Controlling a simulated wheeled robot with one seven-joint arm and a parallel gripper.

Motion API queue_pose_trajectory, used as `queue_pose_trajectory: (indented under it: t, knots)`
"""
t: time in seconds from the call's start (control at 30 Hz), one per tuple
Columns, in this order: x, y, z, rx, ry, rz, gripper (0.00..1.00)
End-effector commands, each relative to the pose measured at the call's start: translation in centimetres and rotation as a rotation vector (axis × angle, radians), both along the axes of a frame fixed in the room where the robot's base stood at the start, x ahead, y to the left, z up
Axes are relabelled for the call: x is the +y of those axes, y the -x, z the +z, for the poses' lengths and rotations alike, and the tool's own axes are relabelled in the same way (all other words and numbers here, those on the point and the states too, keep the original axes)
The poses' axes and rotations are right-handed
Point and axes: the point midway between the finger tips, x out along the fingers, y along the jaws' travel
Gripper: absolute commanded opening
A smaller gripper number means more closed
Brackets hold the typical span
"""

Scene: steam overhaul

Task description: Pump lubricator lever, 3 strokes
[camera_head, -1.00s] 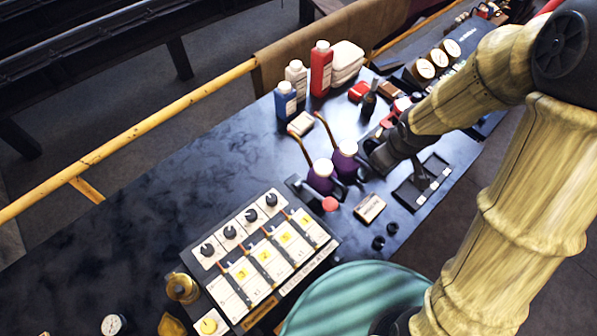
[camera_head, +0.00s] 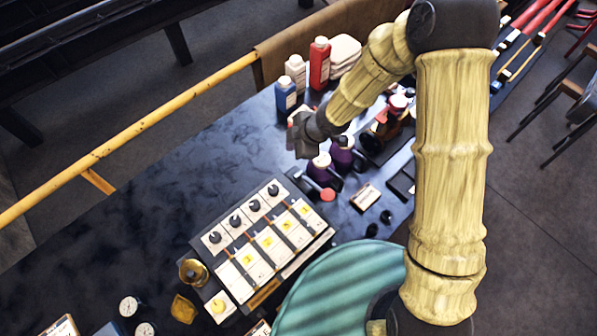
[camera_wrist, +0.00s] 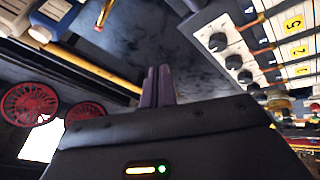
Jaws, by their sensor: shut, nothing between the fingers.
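Two purple pots with pale caps, a front one (camera_head: 322,172) and a rear one (camera_head: 343,153), stand near the middle of the bench in the head view; they look like the lubricators. Their thin upright levers are hidden there by my wrist. A brown rod with a reddish end, apparently a lever (camera_wrist: 105,12), shows at the top of the wrist view, apart from my fingers. My gripper (camera_head: 301,150) is beside and above the pots, to their left. In the wrist view my gripper (camera_wrist: 158,85) has its fingers together and empty.
A panel with black knobs and yellow tags (camera_head: 262,240) lies in front. Blue (camera_head: 286,96), white (camera_head: 296,72) and red (camera_head: 320,65) bottles stand behind. A brass pot (camera_head: 193,271) is at front left. The bench's left part (camera_head: 150,210) is clear; a yellow rail (camera_head: 130,142) runs along it.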

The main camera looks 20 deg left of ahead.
Motion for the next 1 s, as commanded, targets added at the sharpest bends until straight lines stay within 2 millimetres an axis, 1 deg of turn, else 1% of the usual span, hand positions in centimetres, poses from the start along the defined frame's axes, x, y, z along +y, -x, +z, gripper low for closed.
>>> queue_pose_trajectory:
  t: [0.7, 0.83, 1.0]
  knots:
    - [-2.0, 0.9, -7.3, 0.000, 0.001, -0.004, 0.00]
    - [-2.2, 1.0, -8.1, 0.000, 0.000, -0.005, 0.00]
    - [-2.3, 1.0, -8.2, 0.000, 0.000, -0.006, 0.00]
